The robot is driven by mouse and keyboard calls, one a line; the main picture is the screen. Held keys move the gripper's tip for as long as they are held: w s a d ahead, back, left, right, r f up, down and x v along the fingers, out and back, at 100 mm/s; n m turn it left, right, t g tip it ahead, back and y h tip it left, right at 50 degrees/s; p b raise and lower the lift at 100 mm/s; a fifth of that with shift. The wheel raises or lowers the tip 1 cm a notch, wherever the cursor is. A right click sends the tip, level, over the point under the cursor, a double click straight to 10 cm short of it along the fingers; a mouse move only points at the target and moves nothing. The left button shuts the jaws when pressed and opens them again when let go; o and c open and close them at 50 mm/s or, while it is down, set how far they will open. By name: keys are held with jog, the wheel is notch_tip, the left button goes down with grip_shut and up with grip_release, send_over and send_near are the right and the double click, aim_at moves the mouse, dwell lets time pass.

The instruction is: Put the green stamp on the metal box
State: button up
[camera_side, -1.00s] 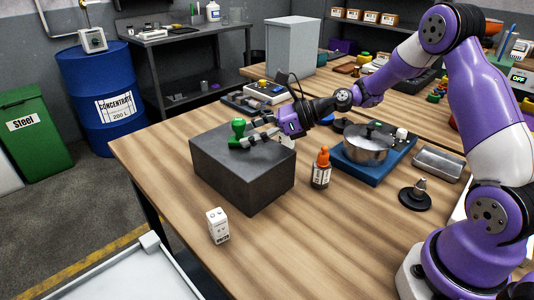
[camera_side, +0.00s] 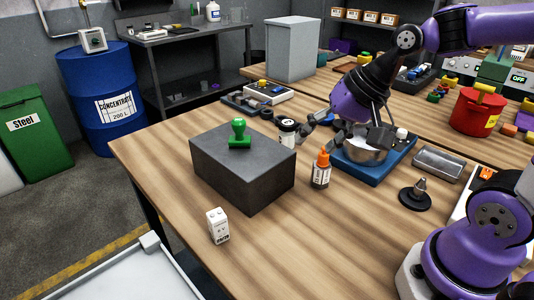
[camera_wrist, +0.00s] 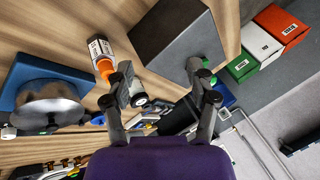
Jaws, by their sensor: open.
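The green stamp (camera_side: 239,135) stands upright on top of the dark grey metal box (camera_side: 243,172) on the wooden bench. In the wrist view the box (camera_wrist: 176,32) is at the top, and a green bit of the stamp (camera_wrist: 206,66) shows beside the right finger, mostly hidden. My gripper (camera_side: 343,135) is open and empty. It is to the right of the box, apart from the stamp, above the metal pot. Its spread fingers (camera_wrist: 160,78) also show in the wrist view.
An orange-capped bottle (camera_side: 321,170) stands just right of the box. A black-and-white container (camera_side: 287,133) is behind it. The metal pot on the blue base (camera_side: 378,174) lies under my gripper, partly hidden. A small white block (camera_side: 218,226) stands in front. The bench's front middle is clear.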

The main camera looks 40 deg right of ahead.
jog(key=s+d+r+n+h, duration=0.1)
jog(key=s+n+h, duration=0.1)
jog(key=s+n, duration=0.4)
jog(key=shift+s+d+n, duration=0.2)
jog(key=shift+s+n, duration=0.05)
jog(key=shift+n, duration=0.25)
